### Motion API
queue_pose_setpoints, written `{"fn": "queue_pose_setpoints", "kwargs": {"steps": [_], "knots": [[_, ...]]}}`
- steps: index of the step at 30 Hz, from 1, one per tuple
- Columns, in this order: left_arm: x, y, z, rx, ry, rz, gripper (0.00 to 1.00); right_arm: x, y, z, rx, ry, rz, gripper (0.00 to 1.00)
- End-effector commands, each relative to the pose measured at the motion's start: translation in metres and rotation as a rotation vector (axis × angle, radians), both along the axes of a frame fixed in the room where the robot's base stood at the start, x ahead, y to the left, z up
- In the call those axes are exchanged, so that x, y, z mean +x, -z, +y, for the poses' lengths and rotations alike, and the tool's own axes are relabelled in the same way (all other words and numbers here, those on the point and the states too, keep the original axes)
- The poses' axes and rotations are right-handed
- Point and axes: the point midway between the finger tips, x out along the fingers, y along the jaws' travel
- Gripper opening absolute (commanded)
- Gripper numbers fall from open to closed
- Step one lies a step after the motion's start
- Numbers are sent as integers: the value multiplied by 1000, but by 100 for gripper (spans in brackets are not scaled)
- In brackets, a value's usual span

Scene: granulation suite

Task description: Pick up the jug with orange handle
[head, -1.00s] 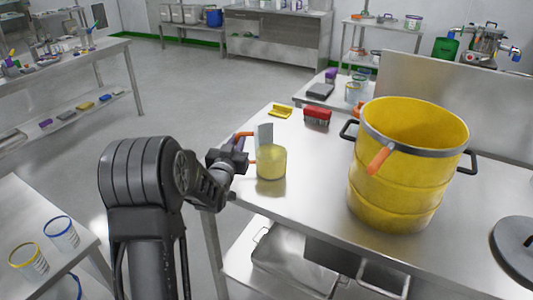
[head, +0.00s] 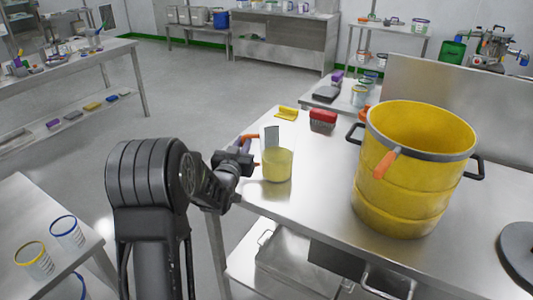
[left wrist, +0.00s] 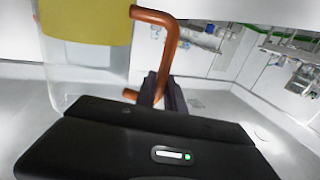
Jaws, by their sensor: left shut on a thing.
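The jug (head: 277,166) is clear, with yellow contents in its lower part and an orange handle (head: 250,137) on its left side. It is upright at the left part of the steel table; I cannot tell whether its base touches the top. My left gripper (head: 246,160) is at the handle side and is shut on the handle. In the left wrist view the handle (left wrist: 173,40) passes by the dark fingers (left wrist: 163,92), and the jug (left wrist: 85,60) appears upside down, partly cut off by the frame. My right gripper is not in view.
A large yellow drum (head: 410,190) with black side handles stands right of the jug. A red brush (head: 323,119) and a yellow item (head: 287,113) lie behind the jug. A dark lid (head: 518,255) lies at the right. Two small tubs (head: 67,233) stand on the lower-left table.

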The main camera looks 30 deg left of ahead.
Motion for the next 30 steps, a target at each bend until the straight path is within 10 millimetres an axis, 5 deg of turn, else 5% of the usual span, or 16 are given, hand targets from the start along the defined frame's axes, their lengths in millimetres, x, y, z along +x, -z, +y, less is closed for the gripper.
{"fn": "queue_pose_setpoints", "kwargs": {"steps": [8, 21, 30], "knots": [[0, -16, 0, 0, -1, -7, 0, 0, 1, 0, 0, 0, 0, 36], [0, -92, 1, 0, -1, -7, 0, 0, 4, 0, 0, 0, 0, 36], [0, -102, 0, -1, 0, -3, 0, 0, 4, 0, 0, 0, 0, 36]]}}
